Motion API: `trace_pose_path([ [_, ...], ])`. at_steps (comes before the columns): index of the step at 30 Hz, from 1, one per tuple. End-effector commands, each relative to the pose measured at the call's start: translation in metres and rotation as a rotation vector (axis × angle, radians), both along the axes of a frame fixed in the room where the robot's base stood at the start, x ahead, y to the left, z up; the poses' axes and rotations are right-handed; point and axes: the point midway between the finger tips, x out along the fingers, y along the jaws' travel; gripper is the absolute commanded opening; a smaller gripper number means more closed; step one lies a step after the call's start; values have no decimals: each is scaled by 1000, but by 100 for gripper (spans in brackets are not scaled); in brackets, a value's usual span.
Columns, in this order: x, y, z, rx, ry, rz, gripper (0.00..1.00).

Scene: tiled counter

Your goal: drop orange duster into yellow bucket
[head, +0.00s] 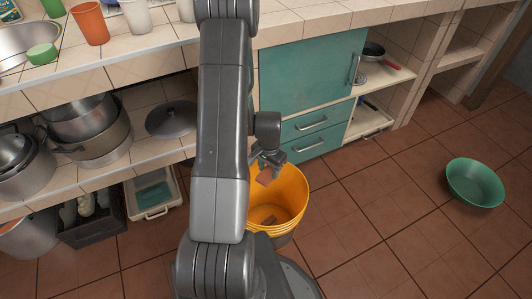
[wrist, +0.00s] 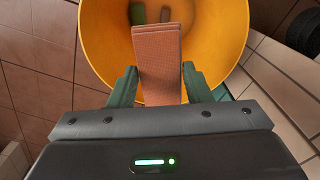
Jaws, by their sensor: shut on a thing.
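The yellow bucket (head: 292,190) stands on the tiled floor in front of the counter, partly hidden by my arm in the head view. In the wrist view its open mouth (wrist: 226,45) fills the upper middle. My gripper (head: 268,166) is over the bucket's mouth, pointing down. Its green fingers (wrist: 158,85) are shut on the orange duster (wrist: 158,55), a flat orange-brown block that reaches out over the bucket opening. The duster also shows in the head view (head: 264,177). A brownish piece (head: 269,220) and a greenish piece lie inside the bucket at the bottom.
A teal cabinet (head: 310,75) with drawers stands behind the bucket. Pots (head: 90,130) and a lid (head: 172,120) sit on the shelf at left. A green basin (head: 475,182) is on the floor at right, with clear floor between.

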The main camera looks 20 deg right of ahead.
Motion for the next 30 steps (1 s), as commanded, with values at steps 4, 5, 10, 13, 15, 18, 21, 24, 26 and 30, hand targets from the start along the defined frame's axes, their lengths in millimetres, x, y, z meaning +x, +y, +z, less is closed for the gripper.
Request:
trace_pose_path([
  [4,-15,-8,-2,1,1,-61,23],
  [5,-16,-8,-3,1,1,-65,23],
  [10,-16,-8,-15,1,1,-68,23],
  [13,-16,-8,-25,0,1,-67,23],
  [15,-16,-8,-34,0,1,-66,23],
  [18,-16,-8,-46,0,1,-66,23],
  [21,-16,-8,-57,1,2,-66,23],
  [24,-16,-8,-62,1,1,-65,23],
  [26,-16,-8,-63,0,0,-65,23],
  [30,-15,-8,-63,0,0,-65,23],
])
